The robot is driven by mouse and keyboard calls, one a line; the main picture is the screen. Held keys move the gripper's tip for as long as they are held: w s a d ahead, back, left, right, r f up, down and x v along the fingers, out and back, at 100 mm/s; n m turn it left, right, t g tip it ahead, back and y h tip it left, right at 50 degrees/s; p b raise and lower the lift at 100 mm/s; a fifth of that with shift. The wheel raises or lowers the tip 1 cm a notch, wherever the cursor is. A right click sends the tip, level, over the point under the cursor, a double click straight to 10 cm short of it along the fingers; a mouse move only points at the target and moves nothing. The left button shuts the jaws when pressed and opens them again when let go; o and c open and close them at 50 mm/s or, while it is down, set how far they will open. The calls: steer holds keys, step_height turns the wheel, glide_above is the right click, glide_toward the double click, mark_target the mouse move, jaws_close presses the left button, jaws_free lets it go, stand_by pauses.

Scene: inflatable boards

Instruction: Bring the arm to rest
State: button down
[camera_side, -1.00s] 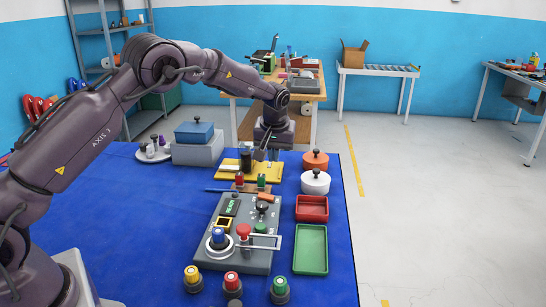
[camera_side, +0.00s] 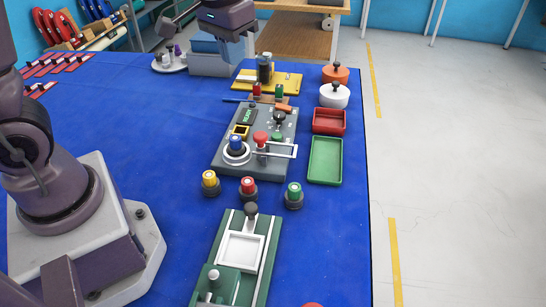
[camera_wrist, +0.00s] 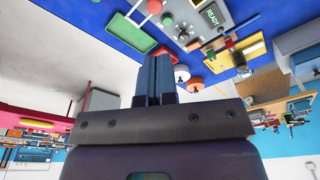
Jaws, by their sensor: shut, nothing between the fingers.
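My gripper (camera_wrist: 154,60) shows in the wrist view with its two dark blue-grey fingers pressed together and nothing between them. It is up in the air, apart from the things on the table. In the side view, my purple wrist part (camera_side: 226,14) shows at the top edge, in front of the blue-lidded grey box; the fingertips are hard to make out there. The lower part of my arm stands at the left, and its middle is outside the picture.
The blue table holds a grey control panel (camera_side: 225,163), a yellow board (camera_side: 290,80), red (camera_side: 329,122) and green trays (camera_side: 325,160), orange (camera_side: 335,75) and white pots (camera_side: 334,96), several coloured knobs and a green fixture (camera_side: 262,262). Open floor lies at the right.

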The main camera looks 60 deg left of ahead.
steer(key=s+d+r+m+t, duration=0.1)
steer(key=s+d+r+t, duration=0.1)
steer(key=s, duration=0.5)
steer(key=s+d+r+m+t, duration=0.1)
steer(key=s+d+r+t, duration=0.1)
steer(key=s+r, duration=0.2)
steer(key=s, duration=0.3)
steer(key=shift+s+r, duration=0.15)
steer(key=shift+s, duration=0.25)
steer(key=c, duration=1.8)
jaws_free()
steer(key=shift+d, duration=0.1)
steer(key=shift+c, duration=0.2)
